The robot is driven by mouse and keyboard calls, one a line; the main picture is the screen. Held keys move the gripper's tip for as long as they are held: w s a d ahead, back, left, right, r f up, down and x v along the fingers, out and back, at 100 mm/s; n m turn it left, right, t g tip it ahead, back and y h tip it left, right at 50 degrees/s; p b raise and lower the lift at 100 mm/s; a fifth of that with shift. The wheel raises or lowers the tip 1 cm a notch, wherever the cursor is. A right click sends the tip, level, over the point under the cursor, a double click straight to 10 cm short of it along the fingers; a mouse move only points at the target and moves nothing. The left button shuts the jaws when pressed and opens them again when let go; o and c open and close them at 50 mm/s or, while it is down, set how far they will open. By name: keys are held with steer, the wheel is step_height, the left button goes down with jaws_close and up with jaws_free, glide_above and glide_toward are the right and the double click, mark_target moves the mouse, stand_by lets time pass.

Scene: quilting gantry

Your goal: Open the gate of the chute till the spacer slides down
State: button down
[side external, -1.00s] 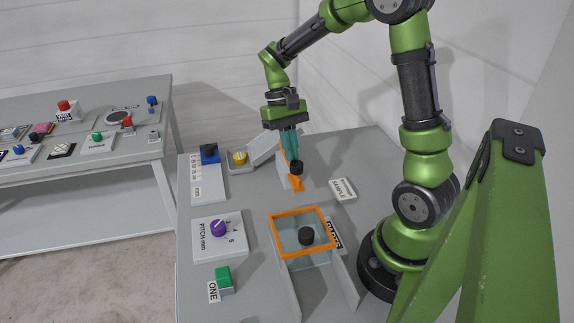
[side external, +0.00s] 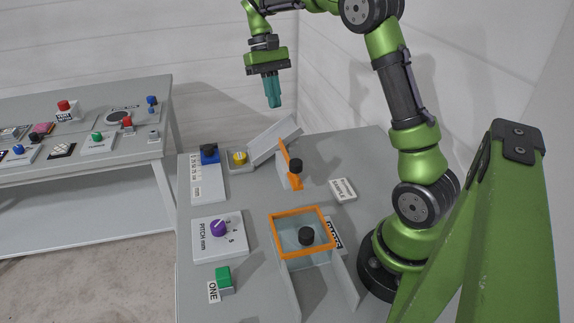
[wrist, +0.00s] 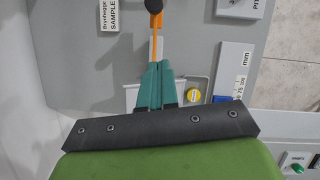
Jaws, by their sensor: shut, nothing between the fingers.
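The chute (side external: 275,142) is a pale, sloping channel at the back of the table. An orange gate (side external: 285,158) with a black knob (side external: 295,166) stands upright at its lower end. In the wrist view the gate (wrist: 155,45) is a thin orange strip beyond the fingertips, with the knob (wrist: 154,6) at the top edge. My gripper (side external: 274,105) has teal fingers, shut and empty, in the air above the chute and apart from the gate. It also shows in the wrist view (wrist: 157,66). I cannot make out a spacer; the chute's inside is largely hidden.
An orange-framed clear box (side external: 284,235) with a black knob stands at the front. A SAMPLE plate (side external: 342,189) lies right of the gate. A yellow knob (side external: 239,157), a blue-based black knob (side external: 209,151), a purple dial (side external: 218,228) and a green button (side external: 223,275) line the left.

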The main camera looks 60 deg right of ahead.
mark_target(294, 160)
steer(key=x, duration=0.3)
steer(key=s+x, duration=0.1)
steer(key=x, duration=0.7)
steer(key=shift+s+a+r, duration=0.15)
steer(key=shift+a+r, duration=0.2)
steer(key=shift+r, duration=0.05)
steer(key=shift+s+a, duration=0.4)
steer(key=shift+s, duration=0.2)
steer(key=shift+s+a, duration=0.75)
steer(key=shift+s, duration=0.1)
